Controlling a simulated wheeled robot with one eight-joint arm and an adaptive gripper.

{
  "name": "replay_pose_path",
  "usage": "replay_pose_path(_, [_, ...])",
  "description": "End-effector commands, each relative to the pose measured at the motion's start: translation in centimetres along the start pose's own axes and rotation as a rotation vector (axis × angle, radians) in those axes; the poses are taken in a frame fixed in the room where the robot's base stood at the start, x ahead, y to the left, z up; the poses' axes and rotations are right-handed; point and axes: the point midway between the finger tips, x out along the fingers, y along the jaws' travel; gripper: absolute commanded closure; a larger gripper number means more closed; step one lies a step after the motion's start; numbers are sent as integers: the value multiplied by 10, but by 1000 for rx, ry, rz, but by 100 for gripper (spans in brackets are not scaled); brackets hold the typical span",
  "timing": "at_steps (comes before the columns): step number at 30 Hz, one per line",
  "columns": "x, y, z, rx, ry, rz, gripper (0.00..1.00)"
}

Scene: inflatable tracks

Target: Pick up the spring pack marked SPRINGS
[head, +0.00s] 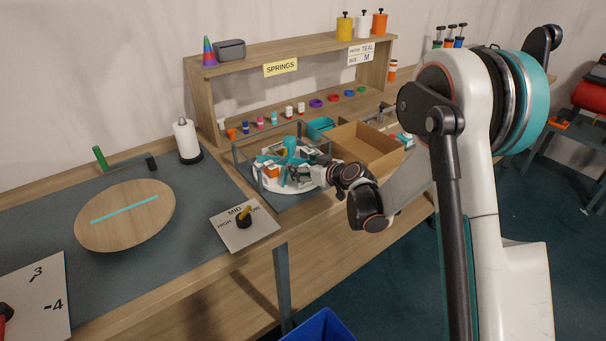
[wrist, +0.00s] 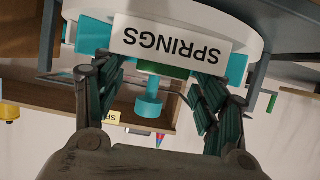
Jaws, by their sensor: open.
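The pack with a white face marked SPRINGS (wrist: 168,42) shows upside down at the top of the wrist view, on a white round carousel (wrist: 255,35). Teal parts flank it, and a green strip shows along its edge. My gripper (wrist: 155,75) is open, its two dark green fingers to either side of the pack's lower picture edge. I cannot tell whether they touch it. In the head view my gripper (head: 321,174) reaches the right side of the carousel (head: 293,187). The SPRINGS marking cannot be made out on any pack there.
Grey posts (head: 236,154) frame the carousel, and a teal post (head: 290,146) rises from its middle. A cardboard box (head: 366,147) and a teal bin (head: 320,127) stand close by. A shelf behind carries a yellow SPRINGS sign (head: 281,67). A lever plate (head: 244,226) lies in front left.

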Motion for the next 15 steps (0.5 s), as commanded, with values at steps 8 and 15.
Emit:
replay_pose_path(8, [0,0,0,0,0,0,83])
replay_pose_path(15, [0,0,0,0,0,0,83])
